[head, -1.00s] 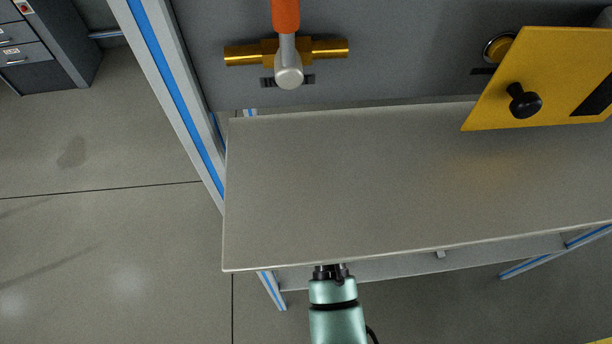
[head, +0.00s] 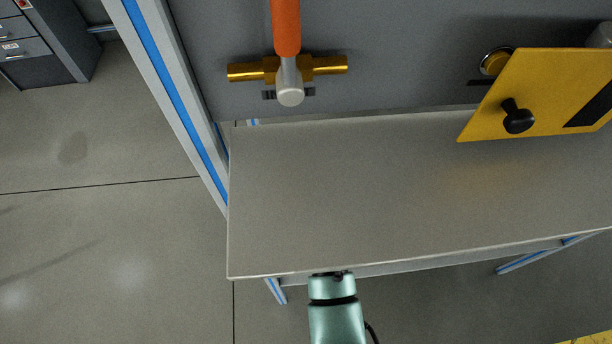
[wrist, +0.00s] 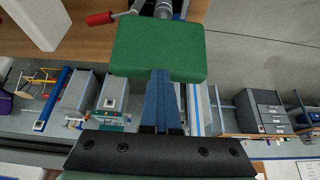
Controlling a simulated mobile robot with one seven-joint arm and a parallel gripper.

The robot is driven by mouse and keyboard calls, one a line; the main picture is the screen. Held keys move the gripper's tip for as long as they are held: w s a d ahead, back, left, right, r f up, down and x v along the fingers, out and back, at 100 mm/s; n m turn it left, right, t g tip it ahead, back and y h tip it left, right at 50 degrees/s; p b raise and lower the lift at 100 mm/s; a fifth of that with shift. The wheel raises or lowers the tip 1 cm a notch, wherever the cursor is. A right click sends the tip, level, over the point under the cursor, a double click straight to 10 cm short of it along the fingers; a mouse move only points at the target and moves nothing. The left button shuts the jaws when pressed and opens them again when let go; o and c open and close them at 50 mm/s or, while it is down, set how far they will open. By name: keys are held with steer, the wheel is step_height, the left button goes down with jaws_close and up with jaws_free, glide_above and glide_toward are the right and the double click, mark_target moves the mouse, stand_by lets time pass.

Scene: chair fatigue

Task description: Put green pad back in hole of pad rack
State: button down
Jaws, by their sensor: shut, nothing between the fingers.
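The green pad (wrist: 157,50) is in the upper middle of the wrist view, a flat block with rounded corners. My gripper (wrist: 165,73) reaches up toward it from the bottom of that view, with its blue-grey fingers together and empty. The fingertips overlap the pad's lower edge in the picture; I cannot tell whether they touch it. In the head view my gripper (head: 332,273) is at the front edge of the grey table, with its fingers mostly hidden. The pad does not show there, and I cannot make out the pad rack or its hole.
The grey tabletop (head: 380,195) is bare. A yellow panel with a black knob (head: 518,119) hangs over its right back. An orange-handled brass fitting (head: 289,75) is behind the table. In the wrist view, a red-handled part (wrist: 100,18) and a pale slab (wrist: 35,22) are near the pad.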

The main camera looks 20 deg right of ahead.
step_height(320, 180, up, 4)
steer(key=shift+w+p, duration=0.15)
steer(key=shift+p, duration=0.65)
steer(key=c, duration=1.1)
jaws_free()
